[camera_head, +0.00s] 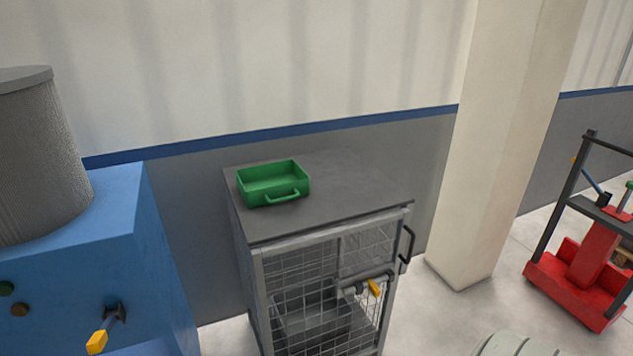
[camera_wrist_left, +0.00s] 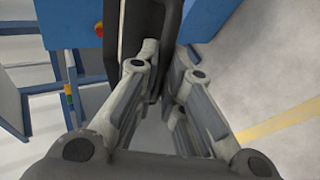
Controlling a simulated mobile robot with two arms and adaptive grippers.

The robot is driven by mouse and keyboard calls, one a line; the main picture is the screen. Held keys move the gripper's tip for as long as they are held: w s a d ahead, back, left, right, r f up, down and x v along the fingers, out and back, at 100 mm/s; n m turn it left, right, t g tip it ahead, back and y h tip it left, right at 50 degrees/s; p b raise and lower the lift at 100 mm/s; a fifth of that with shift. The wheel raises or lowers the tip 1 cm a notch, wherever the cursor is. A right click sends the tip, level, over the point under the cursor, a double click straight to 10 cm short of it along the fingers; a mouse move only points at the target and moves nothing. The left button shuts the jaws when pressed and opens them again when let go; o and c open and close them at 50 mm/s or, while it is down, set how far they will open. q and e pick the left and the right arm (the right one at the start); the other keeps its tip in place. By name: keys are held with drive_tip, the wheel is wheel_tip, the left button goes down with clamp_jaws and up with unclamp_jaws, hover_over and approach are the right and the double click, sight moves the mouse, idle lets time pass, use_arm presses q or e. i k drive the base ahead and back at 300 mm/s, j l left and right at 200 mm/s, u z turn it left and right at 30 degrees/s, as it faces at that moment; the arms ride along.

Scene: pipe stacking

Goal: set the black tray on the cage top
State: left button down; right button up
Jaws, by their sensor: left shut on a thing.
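In the left wrist view my left gripper (camera_wrist_left: 165,62) is shut on a dark piece that fits the black tray (camera_wrist_left: 172,22). Only part of it shows at the top of the picture, so its full shape and tilt cannot be told. The cage (camera_head: 252,275) stands in the middle of the head view, with a flat dark grey top. A green tray (camera_head: 272,184) with a handle sits upright on the left rear part of that top. Neither gripper shows in the head view, and my right gripper is in no view.
The cage top is bare (camera_head: 345,190) right of the green tray. A grey bin (camera_head: 312,312) shows inside behind the mesh. A blue machine (camera_head: 90,215) stands left, a pillar (camera_head: 505,140) and red lift truck (camera_head: 590,275) right. A wall runs behind.

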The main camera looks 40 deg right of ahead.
sight(348, 178)
drive_tip(key=k+l, duration=0.1)
drive_tip(key=l, duration=0.45)
drive_tip(key=k+l, duration=0.1)
drive_tip(key=l, duration=0.45)
drive_tip(key=k+l, duration=0.15)
drive_tip(key=l, duration=0.4)
drive_tip(key=k+l, duration=0.1)
drive_tip(key=l, duration=0.45)
